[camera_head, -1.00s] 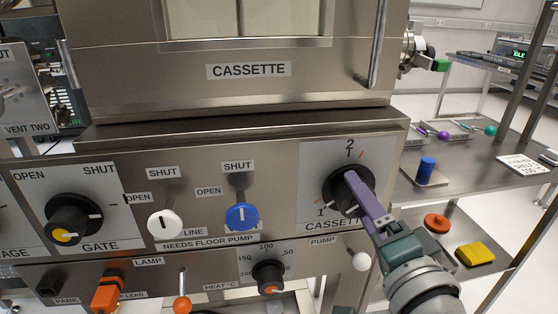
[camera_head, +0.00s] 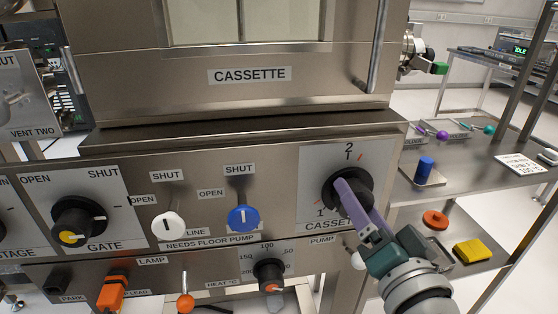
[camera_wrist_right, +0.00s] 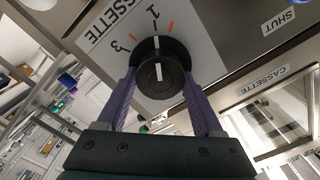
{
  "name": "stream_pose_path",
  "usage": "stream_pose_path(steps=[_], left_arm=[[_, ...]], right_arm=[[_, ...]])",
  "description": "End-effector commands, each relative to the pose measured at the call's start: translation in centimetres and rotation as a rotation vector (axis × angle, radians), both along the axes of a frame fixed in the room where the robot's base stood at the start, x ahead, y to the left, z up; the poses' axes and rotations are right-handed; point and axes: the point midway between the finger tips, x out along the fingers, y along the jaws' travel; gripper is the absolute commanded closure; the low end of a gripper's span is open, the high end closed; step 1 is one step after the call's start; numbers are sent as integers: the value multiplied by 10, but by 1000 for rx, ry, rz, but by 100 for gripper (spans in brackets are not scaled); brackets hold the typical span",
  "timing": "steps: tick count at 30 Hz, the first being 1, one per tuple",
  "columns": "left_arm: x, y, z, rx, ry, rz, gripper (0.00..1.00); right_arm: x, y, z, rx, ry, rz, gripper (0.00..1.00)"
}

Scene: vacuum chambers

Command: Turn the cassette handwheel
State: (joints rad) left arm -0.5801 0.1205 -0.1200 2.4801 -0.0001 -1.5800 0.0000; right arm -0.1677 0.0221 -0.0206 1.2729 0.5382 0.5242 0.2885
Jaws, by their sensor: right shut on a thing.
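The cassette handwheel (camera_head: 349,184) is a black round knob on a pale plate lettered CASSETTE, with the numbers 1 and 2 and orange marks, at the right of the steel panel. My right gripper (camera_head: 347,197) reaches it from the lower right, and its purple fingers partly cover it. In the right wrist view the handwheel (camera_wrist_right: 161,75) sits between the two purple fingers (camera_wrist_right: 160,97), one on each side; its white line points to the mark near a 1. The right gripper is shut on the handwheel. My left gripper is not in view.
The gate knob (camera_head: 79,221), a white knob (camera_head: 168,226) and a blue knob (camera_head: 243,219) sit left on the panel. A heat knob (camera_head: 270,274) is below. A side bench (camera_head: 470,170) holds a blue cylinder (camera_head: 425,168) at right.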

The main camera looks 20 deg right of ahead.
Motion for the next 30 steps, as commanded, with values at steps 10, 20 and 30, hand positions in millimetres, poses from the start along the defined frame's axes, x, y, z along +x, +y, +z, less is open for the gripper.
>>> stream_pose_path(steps=[10,20,30], left_arm=[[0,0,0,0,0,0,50],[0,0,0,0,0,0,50],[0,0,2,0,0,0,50]], right_arm=[[0,0,0,0,-1,0,21],[0,0,0,1,-1,-1,2],[-35,8,-1,3,4,0,2]])
